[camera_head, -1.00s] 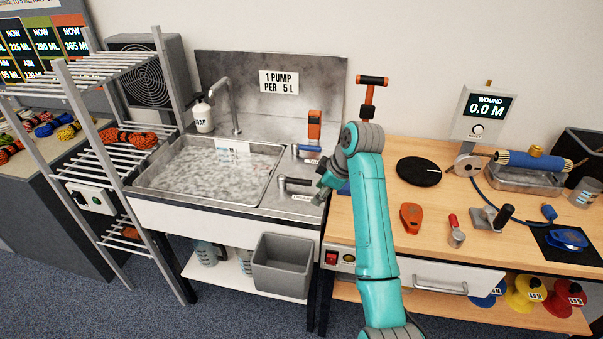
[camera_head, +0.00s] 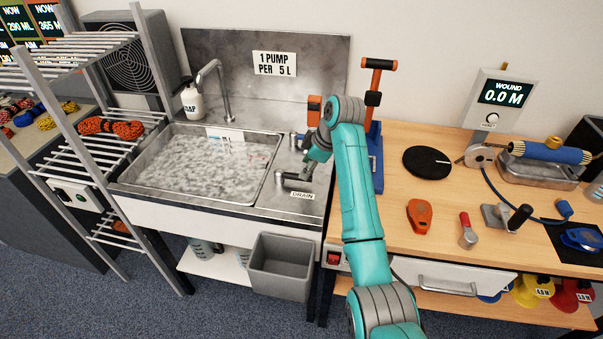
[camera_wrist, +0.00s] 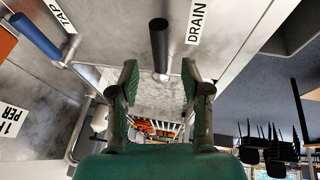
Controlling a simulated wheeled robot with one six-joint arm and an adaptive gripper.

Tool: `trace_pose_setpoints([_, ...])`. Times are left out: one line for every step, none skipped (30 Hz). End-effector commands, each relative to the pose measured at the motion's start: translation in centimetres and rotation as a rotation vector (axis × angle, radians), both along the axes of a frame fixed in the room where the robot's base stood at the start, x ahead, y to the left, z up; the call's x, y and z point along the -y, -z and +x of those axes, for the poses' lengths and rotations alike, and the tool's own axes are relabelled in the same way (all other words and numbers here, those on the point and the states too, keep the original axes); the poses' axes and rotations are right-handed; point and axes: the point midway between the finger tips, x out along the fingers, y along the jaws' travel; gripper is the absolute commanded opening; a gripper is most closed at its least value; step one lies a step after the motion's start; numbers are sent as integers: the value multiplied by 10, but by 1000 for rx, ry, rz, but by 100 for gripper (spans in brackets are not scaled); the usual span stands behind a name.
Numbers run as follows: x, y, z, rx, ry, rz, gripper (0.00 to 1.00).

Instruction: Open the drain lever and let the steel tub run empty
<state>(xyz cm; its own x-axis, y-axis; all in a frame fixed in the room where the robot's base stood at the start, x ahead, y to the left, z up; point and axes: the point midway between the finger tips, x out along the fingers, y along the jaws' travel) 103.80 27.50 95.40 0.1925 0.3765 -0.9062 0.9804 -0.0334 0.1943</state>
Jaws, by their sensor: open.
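The steel tub (camera_head: 273,183) at the left of the bench holds cloudy, foamy water. The drain lever (camera_head: 292,178) stands on the steel deck right of the tub, beside its DRAIN label (camera_head: 303,195). In the wrist view the lever's black handle (camera_wrist: 158,38) lies ahead of my gripper, centred between the finger lines. My gripper (camera_wrist: 160,75) is open and empty. In the head view my gripper (camera_head: 314,160) is just above and right of the lever, partly hidden by my arm. I cannot tell whether it touches the lever.
The blue tap lever (camera_wrist: 36,36) is left of the drain lever in the wrist view. A soap bottle (camera_head: 191,100) and the faucet (camera_head: 226,95) are behind the tub. A wooden bench (camera_head: 400,200) lies to the right.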

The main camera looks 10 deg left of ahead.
Motion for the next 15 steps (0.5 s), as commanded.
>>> trace_pose_setpoints([-3, 9, 1, -3, -1, -1, 47])
trace_pose_setpoints([-5, 13, 2, -3, 0, -1, 47])
trace_pose_setpoints([-7, 19, 4, -2, -1, -1, 47])
trace_pose_setpoints([-9, 23, 4, -2, 0, -2, 47])
trace_pose_setpoints([-10, 26, 5, -1, 0, -1, 47])
trace_pose_setpoints([-12, 30, 6, -1, 0, -1, 47])
trace_pose_setpoints([-13, 33, 7, -1, 0, -1, 47])
trace_pose_setpoints([-14, 35, 7, -1, -1, -1, 47])
trace_pose_setpoints([-16, 38, 8, 0, 0, -1, 47])
trace_pose_setpoints([-16, 40, 8, 0, 0, -1, 47])
trace_pose_setpoints([-17, 41, 9, 0, -1, -1, 47])
trace_pose_setpoints([-17, 43, 9, 0, -1, -1, 47])
trace_pose_setpoints([-18, 43, 9, 0, -1, -1, 47])
trace_pose_setpoints([-18, 44, 9, 0, -1, -1, 47])
trace_pose_setpoints([-18, 44, 9, 1, -1, 0, 47])
